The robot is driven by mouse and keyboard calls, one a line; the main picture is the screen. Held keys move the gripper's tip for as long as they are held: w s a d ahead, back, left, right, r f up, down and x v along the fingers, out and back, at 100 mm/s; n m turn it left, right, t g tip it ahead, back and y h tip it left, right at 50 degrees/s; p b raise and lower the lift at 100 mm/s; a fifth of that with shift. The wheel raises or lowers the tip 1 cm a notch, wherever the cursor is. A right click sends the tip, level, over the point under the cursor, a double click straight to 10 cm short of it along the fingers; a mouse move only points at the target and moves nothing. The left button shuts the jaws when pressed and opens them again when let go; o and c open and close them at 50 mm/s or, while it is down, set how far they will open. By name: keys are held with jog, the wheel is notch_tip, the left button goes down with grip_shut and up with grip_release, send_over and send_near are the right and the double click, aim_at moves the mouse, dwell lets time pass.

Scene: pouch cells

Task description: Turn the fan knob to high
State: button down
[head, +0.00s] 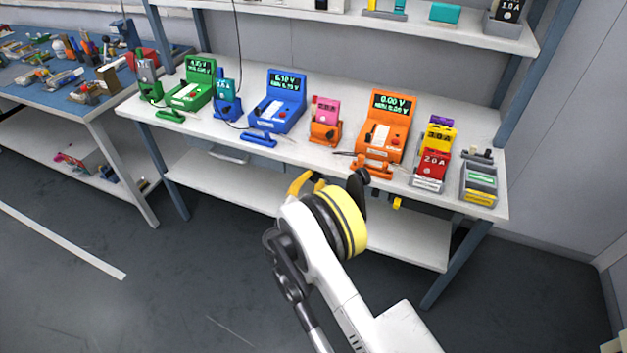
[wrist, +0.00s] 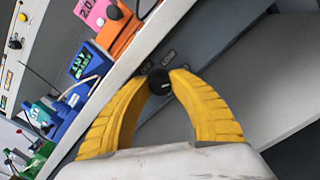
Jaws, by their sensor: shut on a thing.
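The fan knob (wrist: 158,82) is small, round and black, with a short white mark on its face. It sits on a grey panel (wrist: 190,45) below the bench edge. My gripper (wrist: 160,80) has its two yellow fingers closed around the knob, one tip on each side.
The white bench (head: 335,158) carries green, blue (head: 279,103) and orange (head: 384,130) testers with displays. Colored pouch cells (head: 434,160) and a grey tray (head: 479,183) stand at the right. A lower shelf (head: 240,195) lies under the bench. The floor in front is mostly clear.

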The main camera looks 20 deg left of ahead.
dwell(0.4)
jog(key=c, duration=1.1)
grip_release()
jog(key=shift+w, duration=0.1)
